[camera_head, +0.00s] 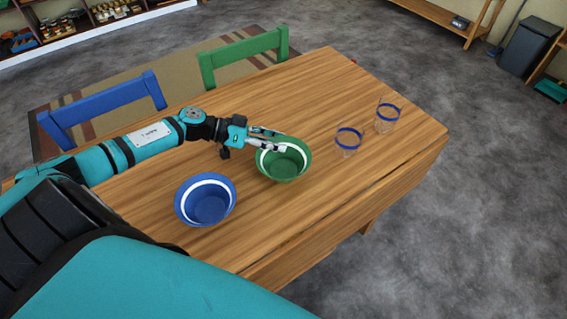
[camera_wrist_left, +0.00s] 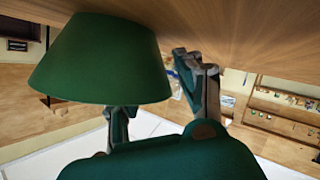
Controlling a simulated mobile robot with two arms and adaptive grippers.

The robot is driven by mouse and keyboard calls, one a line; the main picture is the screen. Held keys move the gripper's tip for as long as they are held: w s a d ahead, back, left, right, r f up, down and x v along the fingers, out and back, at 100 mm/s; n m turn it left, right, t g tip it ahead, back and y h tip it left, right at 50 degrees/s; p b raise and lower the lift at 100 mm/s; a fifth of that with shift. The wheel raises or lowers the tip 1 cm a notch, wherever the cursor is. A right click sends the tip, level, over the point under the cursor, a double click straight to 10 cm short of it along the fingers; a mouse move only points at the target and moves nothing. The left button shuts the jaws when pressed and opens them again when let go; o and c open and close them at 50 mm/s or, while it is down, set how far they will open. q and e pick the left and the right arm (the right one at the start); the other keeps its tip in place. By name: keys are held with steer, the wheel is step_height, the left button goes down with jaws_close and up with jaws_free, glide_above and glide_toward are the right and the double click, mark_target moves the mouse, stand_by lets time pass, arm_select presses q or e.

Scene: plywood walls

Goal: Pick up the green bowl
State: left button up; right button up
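The green bowl (camera_head: 290,167), with a white band inside its rim, stands upright on the wooden table (camera_head: 330,90). My left gripper (camera_head: 268,139) is at the bowl's far-left rim, its fingers spread apart. One finger appears to reach over the inside of the bowl, the other lies along the outer side. In the left wrist view, which is turned over, the bowl (camera_wrist_left: 95,60) fills the upper left and hides part of one finger; the other finger (camera_wrist_left: 205,90) stands clear beside it. My right gripper is not in view.
A blue bowl (camera_head: 207,203) stands in front and left of the green one. Two blue-rimmed glasses (camera_head: 348,141) (camera_head: 386,116) stand to the right. A blue chair (camera_head: 103,103) and a green chair (camera_head: 243,54) are at the far side.

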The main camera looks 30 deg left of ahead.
arm_select(q)
steer(key=shift+w+d+f, duration=0.15)
steer(key=shift+w+d, duration=0.2)
steer(key=shift+d, duration=0.15)
jaws_close()
